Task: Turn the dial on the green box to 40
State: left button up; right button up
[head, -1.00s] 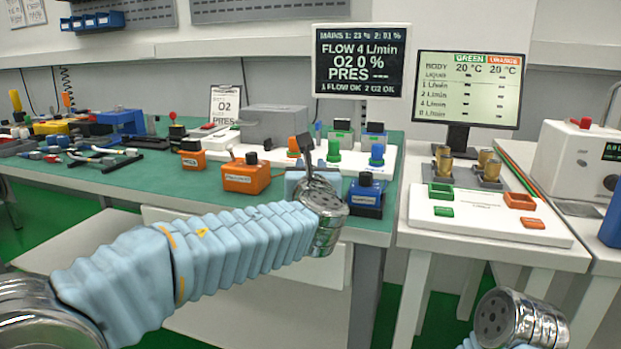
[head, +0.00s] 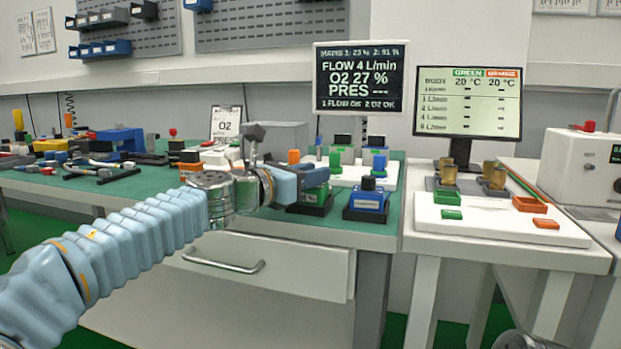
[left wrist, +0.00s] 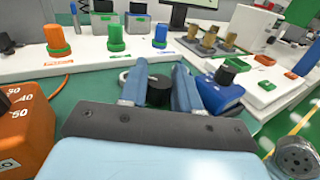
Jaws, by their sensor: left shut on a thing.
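The green box (head: 318,194) sits on a dark base near the front edge of the green-topped table, partly hidden by my left gripper. My left gripper (head: 303,174) reaches it from the left, with its fingers low over the box. In the left wrist view, its two pale blue fingers (left wrist: 159,88) are shut on a dark round dial (left wrist: 159,96), one finger on each side. The dial's scale and pointer are hidden, so I cannot read its setting. My right gripper is out of view; only a metal part of that arm shows.
A blue box (head: 367,201) with a black knob stands close right of the green box. An orange box (left wrist: 22,125) with numbers is at left in the wrist view. The black screen (head: 360,78) reads flow 4 L/min and O2 27 %. A white tray (head: 480,226) stands farther right.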

pick_arm(q)
jog(key=m+g+h+p, duration=0.2)
jog(key=m+g+h, duration=0.1)
jog(key=g, duration=0.1)
jog(key=shift+w+r, duration=0.1)
jog(key=shift+m+g+h+p, duration=0.3)
jog(key=shift+m+g+p, duration=0.1)
jog(key=shift+m+g, duration=0.25)
jog(key=shift+g, duration=0.25)
jog(key=o, duration=0.9)
jog(key=b+v, duration=0.1)
jog(key=v, duration=1.3)
jog(key=shift+d+f, duration=0.1)
jog(key=shift+f, duration=0.15)
